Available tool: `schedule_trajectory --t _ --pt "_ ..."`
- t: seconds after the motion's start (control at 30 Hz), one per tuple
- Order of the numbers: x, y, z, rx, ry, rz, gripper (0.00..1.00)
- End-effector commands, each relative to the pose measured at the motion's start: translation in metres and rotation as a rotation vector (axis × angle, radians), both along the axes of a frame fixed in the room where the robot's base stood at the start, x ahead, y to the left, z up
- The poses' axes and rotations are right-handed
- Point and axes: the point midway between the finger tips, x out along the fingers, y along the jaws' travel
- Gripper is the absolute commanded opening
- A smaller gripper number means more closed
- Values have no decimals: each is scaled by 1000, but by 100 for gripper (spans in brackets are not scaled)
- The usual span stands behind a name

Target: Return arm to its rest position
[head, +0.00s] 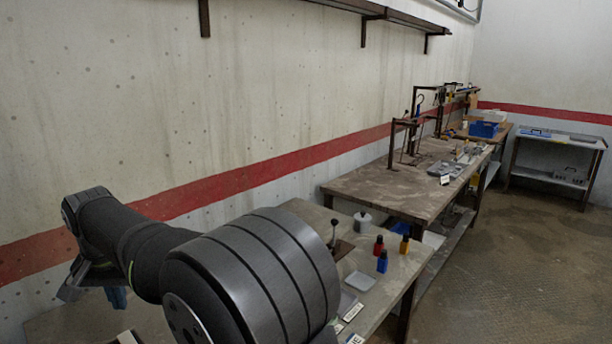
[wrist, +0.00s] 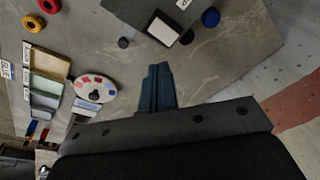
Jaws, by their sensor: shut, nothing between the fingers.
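My arm reaches across the left of the head view. My gripper shows there as blue fingers (head: 117,298) hanging below the wrist at the far left, partly hidden by my own arm. In the wrist view, the two blue fingers of my gripper (wrist: 157,88) lie together, shut, with nothing held between them. They are over the grey table (wrist: 225,65); their height above it is hard to tell.
A blue ring (wrist: 211,17) lies upper right.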

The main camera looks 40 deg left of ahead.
Motion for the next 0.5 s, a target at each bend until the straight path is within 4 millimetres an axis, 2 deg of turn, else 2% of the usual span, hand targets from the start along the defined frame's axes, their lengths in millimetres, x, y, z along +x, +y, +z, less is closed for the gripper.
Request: schedule_trajectory --t 0.2,0.5 --pt "5 -6 6 22 52 -108 0" --pt "5 -7 7 27 64 -130 0"
